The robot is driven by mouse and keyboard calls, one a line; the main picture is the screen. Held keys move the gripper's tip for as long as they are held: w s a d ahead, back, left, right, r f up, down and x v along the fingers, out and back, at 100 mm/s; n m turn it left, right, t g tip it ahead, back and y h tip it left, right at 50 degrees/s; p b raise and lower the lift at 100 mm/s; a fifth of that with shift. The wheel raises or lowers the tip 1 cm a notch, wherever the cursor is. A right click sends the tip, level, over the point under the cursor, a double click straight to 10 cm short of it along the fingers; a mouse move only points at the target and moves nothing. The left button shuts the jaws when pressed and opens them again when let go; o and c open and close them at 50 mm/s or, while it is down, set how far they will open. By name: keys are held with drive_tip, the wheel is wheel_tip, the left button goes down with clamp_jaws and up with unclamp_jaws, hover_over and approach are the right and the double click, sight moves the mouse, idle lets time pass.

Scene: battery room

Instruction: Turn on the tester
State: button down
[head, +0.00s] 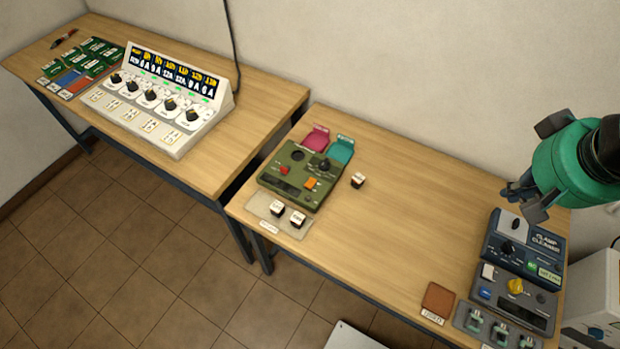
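My gripper (530,160) is in the air at the right, above the back of the table, well apart from the olive box. Its dark fingers are spread, with nothing seen between them.
A blue-grey clamp cleaner (524,249) and a grey unit with a yellow knob (515,287) stand at the right end. A small block (357,181) lies beside the olive box; pink and teal trays (341,149) lie behind.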

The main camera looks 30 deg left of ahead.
drive_tip(key=w+a+f+n+g, duration=0.2)
drive_tip(key=w+a+f+n, duration=0.2)
drive_tip(key=w+a, duration=0.55)
drive_tip(key=n+g+h+b, duration=0.1)
drive_tip(key=n+g, duration=0.2)
drive_tip(key=n, duration=0.7)
hover_over(309, 184)
drive_tip(key=w, duration=0.2)
wheel_tip(309, 184, down, 24)
drive_tip(key=shift+f, duration=0.25)
drive_tip(key=shift+w+f, duration=0.1)
drive_tip(key=f+b, duration=0.1)
drive_tip(key=f, duration=0.3)
drive_tip(key=s+f+b, duration=0.1)
drive_tip(key=f, duration=0.4)
drive_tip(key=f+b, duration=0.1)
drive_tip(key=f, duration=0.3)
drive_tip(key=shift+s+f, duration=0.3)
drive_tip(key=shift+s, duration=0.05)
drive_tip(key=shift+d+f, duration=0.1)
